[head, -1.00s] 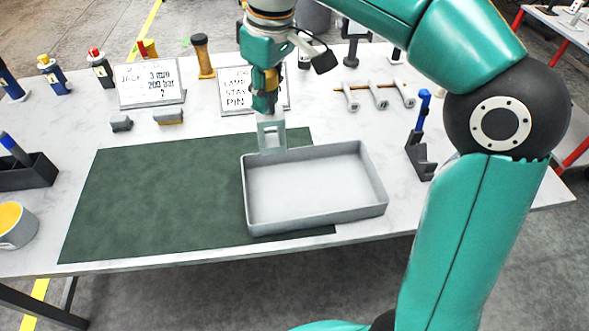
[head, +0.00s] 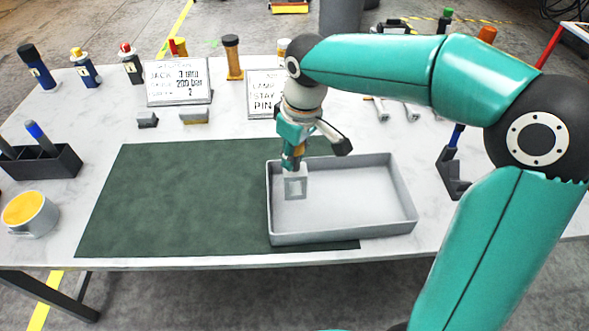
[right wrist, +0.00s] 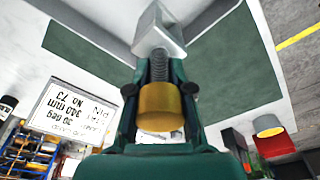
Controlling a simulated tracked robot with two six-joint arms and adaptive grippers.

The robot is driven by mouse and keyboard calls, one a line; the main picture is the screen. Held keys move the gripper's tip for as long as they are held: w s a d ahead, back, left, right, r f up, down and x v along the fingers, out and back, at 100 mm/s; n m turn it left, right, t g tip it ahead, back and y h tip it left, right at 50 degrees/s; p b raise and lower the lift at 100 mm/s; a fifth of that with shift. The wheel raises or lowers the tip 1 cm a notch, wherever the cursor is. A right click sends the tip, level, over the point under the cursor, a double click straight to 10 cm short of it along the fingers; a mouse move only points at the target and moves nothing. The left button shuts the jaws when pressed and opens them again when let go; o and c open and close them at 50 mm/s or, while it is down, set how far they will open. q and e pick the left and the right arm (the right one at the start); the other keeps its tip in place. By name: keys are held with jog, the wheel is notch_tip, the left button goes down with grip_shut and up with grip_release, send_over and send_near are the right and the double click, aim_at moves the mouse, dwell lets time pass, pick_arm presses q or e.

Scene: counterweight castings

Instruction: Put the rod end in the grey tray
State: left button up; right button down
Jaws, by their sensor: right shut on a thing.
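The rod end (head: 295,186) is a pale grey metal block with a square opening, and its lower part hangs downward. In the right wrist view it shows as a grey head (right wrist: 158,32) with a threaded shank and a brass-coloured end. My right gripper (head: 292,160) is shut on it; the fingers (right wrist: 158,90) lie either side of the shank. The grey tray (head: 345,232) is a shallow rectangular box, empty inside. The rod end is over the tray's left part, inside its rim in the head view. I cannot tell whether it touches the floor. My left gripper is not in view.
A dark green mat (head: 170,200) lies left of and under the tray. Label stands (head: 178,82) and small grey blocks (head: 147,120) are behind. A dark rack (head: 45,166) and a mug (head: 30,214) stand at left, a dark stand (head: 452,175) at right.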

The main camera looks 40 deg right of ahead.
aim_at(294, 171)
jog(key=shift+f, duration=2.35)
jog(key=shift+f, duration=0.15)
jog(key=c, duration=1)
grip_release()
jog(key=shift+s, duration=0.1)
jog(key=shift+c, duration=0.2)
jog(key=shift+r, duration=0.2)
jog(key=r, duration=0.4)
jog(key=s+r, duration=0.1)
jog(key=r, duration=0.7)
jog(key=shift+s+d, duration=0.25)
jog(key=shift+s, duration=0.1)
jog(key=shift+f, duration=0.1)
